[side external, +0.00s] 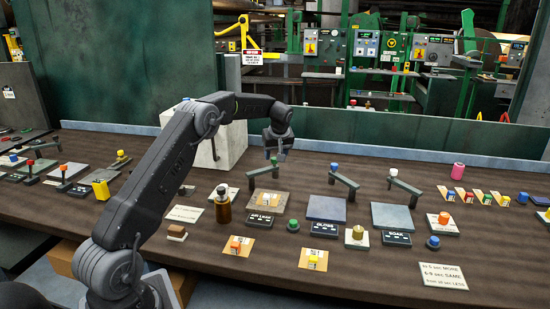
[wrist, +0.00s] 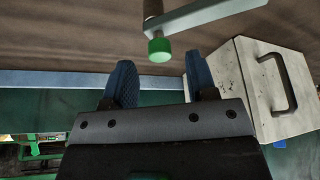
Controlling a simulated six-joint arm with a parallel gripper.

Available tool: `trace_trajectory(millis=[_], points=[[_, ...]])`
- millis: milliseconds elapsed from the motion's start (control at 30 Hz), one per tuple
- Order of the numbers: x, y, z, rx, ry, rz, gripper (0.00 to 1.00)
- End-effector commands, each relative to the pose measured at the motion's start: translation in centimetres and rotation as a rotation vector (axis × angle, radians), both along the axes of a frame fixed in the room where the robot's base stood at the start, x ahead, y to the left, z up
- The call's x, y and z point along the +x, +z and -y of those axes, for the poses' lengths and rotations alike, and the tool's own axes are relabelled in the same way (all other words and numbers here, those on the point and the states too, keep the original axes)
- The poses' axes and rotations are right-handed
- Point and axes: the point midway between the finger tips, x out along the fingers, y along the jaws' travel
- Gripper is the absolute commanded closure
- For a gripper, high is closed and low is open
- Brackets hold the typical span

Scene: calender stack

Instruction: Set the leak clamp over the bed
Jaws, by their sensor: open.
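The leak clamp (side external: 262,173) is a grey bar on a post behind the air leak station. Its green knob (side external: 274,161) is at the bar's far end, just under my gripper (side external: 279,148). The bar does not lie over the bed. The bed (side external: 284,202) is a tan plate in front of it, bearing a small block with an orange and white top. In the wrist view, the green knob (wrist: 159,50) shows just ahead of the gap between the blue fingers of my gripper (wrist: 160,64). The fingers are apart, with nothing held.
A white box (wrist: 290,85) with a handle stands close by. To the right are the gloss clamp (side external: 344,180) with a blue knob and the soak clamp (side external: 405,186) with a white knob. A brown bottle (side external: 223,207) stands left of the bed.

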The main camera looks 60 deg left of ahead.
Motion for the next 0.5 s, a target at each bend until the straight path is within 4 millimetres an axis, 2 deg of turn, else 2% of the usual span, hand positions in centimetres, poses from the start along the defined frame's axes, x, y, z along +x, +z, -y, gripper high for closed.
trace_trajectory(millis=[200,500], points=[[0.2,-1.9,-0.8,0.001,0.001,0.001,0.48],[0.3,-2.2,-0.9,0.002,0.000,0.001,0.48]])
